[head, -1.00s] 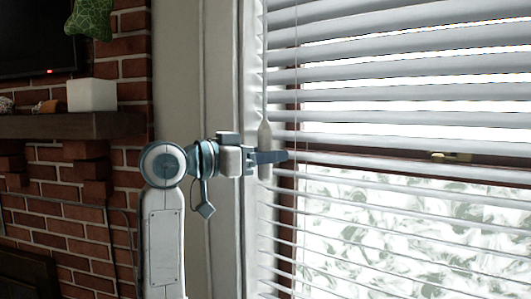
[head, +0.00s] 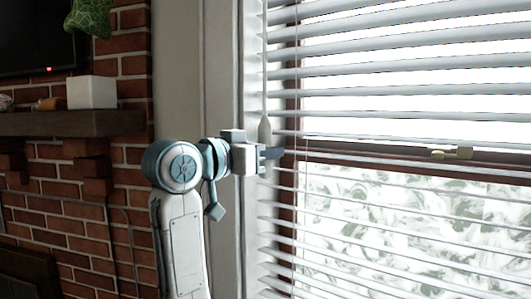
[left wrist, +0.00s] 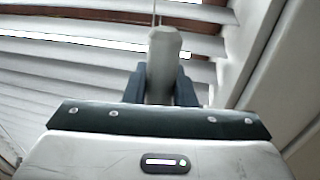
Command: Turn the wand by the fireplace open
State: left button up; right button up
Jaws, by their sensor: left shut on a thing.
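The wand (head: 264,130) hangs upright as a thin pale rod with a thicker handle at the left edge of the white window blinds (head: 400,70). My left gripper (head: 268,154) is shut on the wand's handle, its fingers hiding the lower part of it in the head view. In the left wrist view, the pale handle (left wrist: 163,65) stands between the two dark fingers of the left gripper (left wrist: 160,85), with a thin rod above it. The blind slats are tilted, with bright gaps between them. My right gripper is not in view.
A brick fireplace wall (head: 75,225) with a dark mantel (head: 70,124) is at the left. A white box (head: 91,92) stands on the mantel. The window frame (head: 252,60) is close beside the left gripper. A window latch (head: 452,153) shows behind the slats.

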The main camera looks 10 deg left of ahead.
pick_arm(q)
jog(key=shift+n+t+y+b, duration=0.35)
jog(key=shift+n+t+y, duration=0.75)
jog(key=shift+y, duration=0.8)
jog(key=shift+n+y, duration=0.3)
jog(key=shift+n, duration=0.1)
jog(key=shift+r, duration=0.1)
jog(key=o, duration=1)
jog(key=b+v, duration=0.3)
jog(key=v, duration=0.7)
jog(key=shift+s, duration=0.4)
